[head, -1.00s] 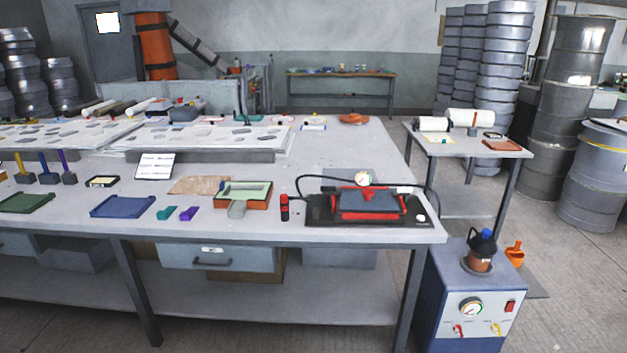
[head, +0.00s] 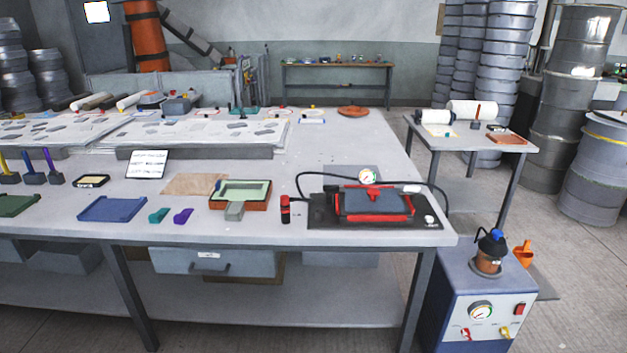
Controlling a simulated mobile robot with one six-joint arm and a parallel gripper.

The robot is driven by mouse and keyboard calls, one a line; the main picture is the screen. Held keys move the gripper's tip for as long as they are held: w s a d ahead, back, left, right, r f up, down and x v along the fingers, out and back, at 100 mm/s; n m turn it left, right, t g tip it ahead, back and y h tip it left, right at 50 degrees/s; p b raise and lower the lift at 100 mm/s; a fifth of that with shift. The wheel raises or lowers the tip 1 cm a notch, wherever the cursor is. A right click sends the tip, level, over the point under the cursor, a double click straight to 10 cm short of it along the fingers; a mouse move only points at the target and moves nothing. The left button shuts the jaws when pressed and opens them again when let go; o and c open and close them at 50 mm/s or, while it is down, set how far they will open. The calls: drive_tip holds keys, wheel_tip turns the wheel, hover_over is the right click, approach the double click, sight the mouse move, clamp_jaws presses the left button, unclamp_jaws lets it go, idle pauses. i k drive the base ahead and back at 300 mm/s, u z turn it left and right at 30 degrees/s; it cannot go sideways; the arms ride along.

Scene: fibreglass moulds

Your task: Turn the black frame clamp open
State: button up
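A red frame (head: 345,216) surrounds a dark grey panel (head: 375,201) on a flat black base (head: 322,215), near the right end of the long table. A round gauge (head: 367,176) stands at its back edge, and a black hose (head: 299,183) loops around it. I cannot surely pick out a black clamp on the frame at this size, nor tell whether it is turned open or closed. My gripper is not in view.
The long table (head: 345,148) carries a green-lined mould (head: 258,188), a red bottle (head: 285,210) and a blue tray (head: 112,208). A blue-grey pump cabinet (head: 450,285) stands at its right front corner. Floor is open between the table and the side table (head: 450,150).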

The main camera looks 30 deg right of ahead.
sight(330, 189)
drive_tip(key=u, duration=0.65)
drive_tip(key=i, duration=0.85)
drive_tip(key=u, duration=0.4)
